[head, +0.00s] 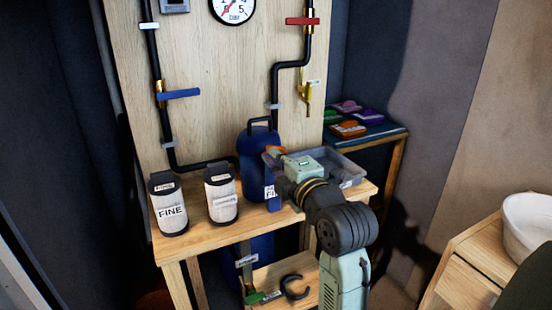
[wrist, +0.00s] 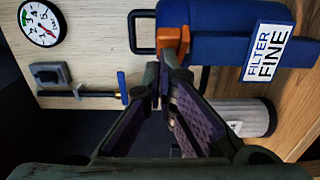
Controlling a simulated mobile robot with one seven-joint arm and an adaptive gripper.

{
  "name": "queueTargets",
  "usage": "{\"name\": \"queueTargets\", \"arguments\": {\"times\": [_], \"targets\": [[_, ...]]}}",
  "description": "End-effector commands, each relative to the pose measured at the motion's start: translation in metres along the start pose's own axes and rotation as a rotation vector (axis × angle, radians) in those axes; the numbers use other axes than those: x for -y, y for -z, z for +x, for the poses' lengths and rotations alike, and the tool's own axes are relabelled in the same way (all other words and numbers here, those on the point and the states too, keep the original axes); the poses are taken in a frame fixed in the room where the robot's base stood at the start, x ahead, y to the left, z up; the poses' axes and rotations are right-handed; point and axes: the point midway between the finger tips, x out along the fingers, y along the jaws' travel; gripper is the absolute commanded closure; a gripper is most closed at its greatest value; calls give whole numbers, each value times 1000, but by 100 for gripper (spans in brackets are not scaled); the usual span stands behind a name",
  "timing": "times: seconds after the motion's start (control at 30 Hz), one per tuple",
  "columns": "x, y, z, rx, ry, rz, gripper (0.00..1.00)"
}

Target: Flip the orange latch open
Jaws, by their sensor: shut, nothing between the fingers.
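The orange latch (wrist: 172,40) is on the blue filter canister (wrist: 210,22), near its handle and "FILTER FINE" label. In the head view the canister (head: 252,150) stands upright on the wooden bench, partly hidden by my arm. My gripper (wrist: 166,72) is shut and empty. Its fingertips are right at the latch's lower end in the wrist view; I cannot tell whether they touch it. In the head view my gripper (head: 271,158) is at the canister's upper right side, and a bit of orange shows there.
Two white-and-black filter cartridges, one marked FINE (head: 170,205), stand left of the canister on the bench (head: 205,243). A grey tray (head: 345,165) sits behind my arm. Black pipes with a blue valve handle (head: 178,94) and a red one (head: 302,21) run up the wooden panel.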

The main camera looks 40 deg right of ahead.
Motion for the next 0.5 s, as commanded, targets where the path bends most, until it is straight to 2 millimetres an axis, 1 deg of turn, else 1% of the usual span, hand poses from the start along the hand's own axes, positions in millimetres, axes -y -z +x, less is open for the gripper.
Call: {"name": "queueTargets", "arguments": {"times": [0.07,0.5], "targets": [[2,-2,0,-18,0,0,100],[1,-5,-1,-88,-1,0,100]]}}
